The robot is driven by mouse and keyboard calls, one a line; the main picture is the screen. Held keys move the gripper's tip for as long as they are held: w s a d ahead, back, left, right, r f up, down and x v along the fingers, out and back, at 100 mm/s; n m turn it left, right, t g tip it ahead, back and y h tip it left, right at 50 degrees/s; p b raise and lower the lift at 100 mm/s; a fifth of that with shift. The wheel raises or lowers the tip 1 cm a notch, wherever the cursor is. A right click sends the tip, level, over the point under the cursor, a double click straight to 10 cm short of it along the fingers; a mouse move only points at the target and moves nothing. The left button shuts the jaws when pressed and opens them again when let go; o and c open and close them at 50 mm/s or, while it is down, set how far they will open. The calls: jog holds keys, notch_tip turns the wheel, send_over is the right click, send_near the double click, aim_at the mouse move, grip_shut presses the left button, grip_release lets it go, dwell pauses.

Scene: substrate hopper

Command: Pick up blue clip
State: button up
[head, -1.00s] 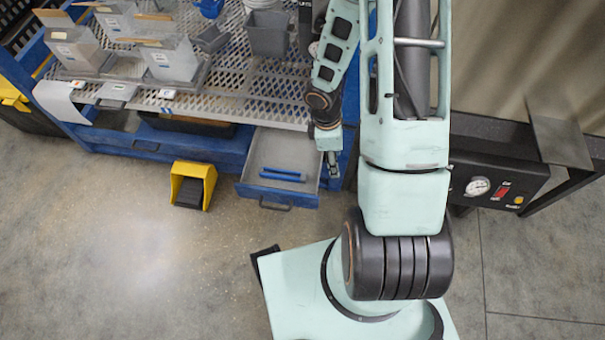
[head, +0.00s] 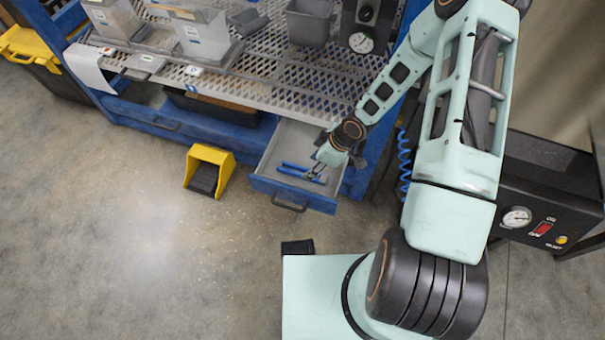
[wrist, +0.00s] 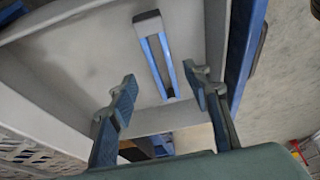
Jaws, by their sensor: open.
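The blue clip (head: 298,173) lies on the floor of the open grey drawer (head: 273,160), near the drawer's blue front. In the wrist view the blue clip (wrist: 153,55) is a long blue piece with a grey end, lying ahead of my fingers. My gripper (head: 318,172) is over the drawer at the clip's right end in the head view. In the wrist view my gripper (wrist: 160,95) is open, with its fingers spread to either side of the clip's near end. Nothing is between the fingertips that I can see gripped. The height gap to the clip is hard to tell.
The drawer's side walls and blue front (head: 291,194) stand close around my gripper. The perforated bench top (head: 300,85) with grey bins overhangs behind. A yellow pedal (head: 208,170) sits on the floor to the left. A black gauge panel (head: 540,215) stands at right.

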jog(key=b+x, duration=0.2)
jog(key=x, duration=0.2)
jog(key=shift+f, duration=0.45)
jog(key=c, duration=1.2)
